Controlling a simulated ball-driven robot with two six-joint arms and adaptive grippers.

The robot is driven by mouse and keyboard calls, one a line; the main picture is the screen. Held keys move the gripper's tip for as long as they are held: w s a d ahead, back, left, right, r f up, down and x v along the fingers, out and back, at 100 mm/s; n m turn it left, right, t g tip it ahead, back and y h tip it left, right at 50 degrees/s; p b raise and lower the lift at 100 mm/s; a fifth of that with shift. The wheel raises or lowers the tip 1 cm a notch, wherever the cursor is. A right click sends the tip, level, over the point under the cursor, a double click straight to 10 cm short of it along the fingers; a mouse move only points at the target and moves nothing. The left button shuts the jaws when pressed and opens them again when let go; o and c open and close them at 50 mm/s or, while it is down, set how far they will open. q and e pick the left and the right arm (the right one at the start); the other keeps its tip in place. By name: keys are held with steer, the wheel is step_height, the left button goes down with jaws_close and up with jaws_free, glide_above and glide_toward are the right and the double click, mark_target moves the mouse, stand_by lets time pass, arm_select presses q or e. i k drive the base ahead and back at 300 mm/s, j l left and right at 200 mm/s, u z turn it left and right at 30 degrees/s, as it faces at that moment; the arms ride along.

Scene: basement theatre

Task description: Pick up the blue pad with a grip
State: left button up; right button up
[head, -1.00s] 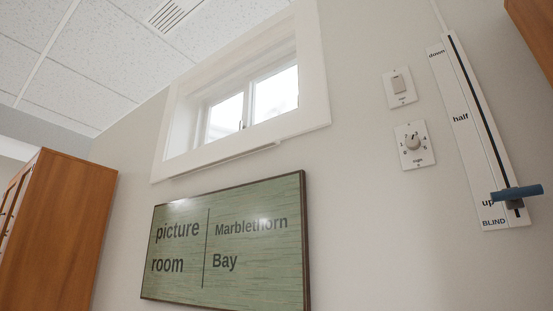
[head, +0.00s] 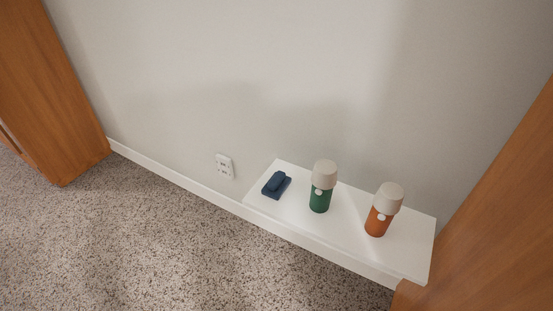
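The blue pad (head: 276,185) is a small dark blue block with a raised grip on top. It lies near the left end of a white shelf (head: 347,246) against the wall. Neither of my grippers shows in the head view.
A green lamp-like cylinder with a beige cap (head: 321,187) stands right of the pad, and an orange one with a beige cap (head: 383,210) stands further right. Wooden cabinets flank at left (head: 50,90) and right (head: 490,220). Speckled carpet (head: 180,250) in front is clear. A wall outlet (head: 224,166) is left of the shelf.

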mark_target(276, 185)
steer(key=i+j+z, duration=0.1)
steer(key=j, duration=0.25)
steer(key=i+j+z, duration=0.1)
steer(key=j, duration=0.3)
steer(key=i+j+z, duration=0.1)
steer(key=i+j, duration=0.15)
steer(key=j, duration=0.15)
steer(key=i+j+z, duration=0.1)
steer(key=j, duration=0.3)
